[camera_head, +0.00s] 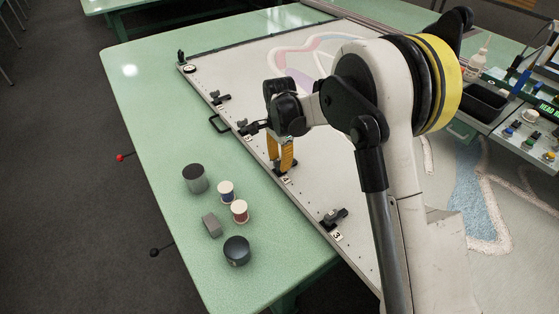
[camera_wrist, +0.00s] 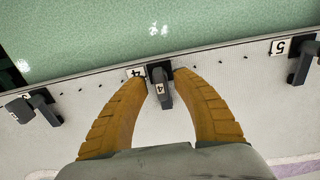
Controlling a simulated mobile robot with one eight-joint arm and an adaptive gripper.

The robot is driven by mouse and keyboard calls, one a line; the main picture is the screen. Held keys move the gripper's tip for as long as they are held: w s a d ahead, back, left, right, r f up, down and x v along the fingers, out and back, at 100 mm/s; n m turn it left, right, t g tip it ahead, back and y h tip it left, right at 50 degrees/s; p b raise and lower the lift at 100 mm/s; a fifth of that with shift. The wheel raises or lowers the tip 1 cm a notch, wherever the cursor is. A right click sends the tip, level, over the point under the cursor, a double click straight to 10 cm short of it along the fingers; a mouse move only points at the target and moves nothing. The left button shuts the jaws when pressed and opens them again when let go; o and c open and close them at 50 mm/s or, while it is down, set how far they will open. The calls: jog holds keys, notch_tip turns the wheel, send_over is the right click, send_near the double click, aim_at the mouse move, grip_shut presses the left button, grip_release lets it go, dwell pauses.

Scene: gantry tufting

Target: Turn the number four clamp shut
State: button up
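The number four clamp (camera_wrist: 163,92) is a dark block with a short lever marked 4, fixed on the edge of the pale frame. A white 4 label (camera_wrist: 136,72) lies beside it. My gripper (camera_wrist: 160,74) has two orange ribbed fingers that stand apart on either side of this clamp, with the lever between them. I see no finger clearly touching the lever. In the head view my gripper (camera_head: 283,168) points down over the frame edge by the 4 label (camera_head: 285,181), and its fingers mostly hide the clamp there.
Number three clamp (camera_head: 334,217) and number five clamp (camera_wrist: 303,60) flank it on the same edge. On the green table (camera_head: 150,110) stand a grey cylinder (camera_head: 195,179), two thread spools (camera_head: 239,211), a grey block (camera_head: 212,225) and a dark round tin (camera_head: 237,251). A black handle (camera_head: 216,124) juts from the frame.

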aim_at(280, 160)
jog(key=shift+r, duration=0.1)
notch_tip(280, 160, up, 12)
dwell(0.5)
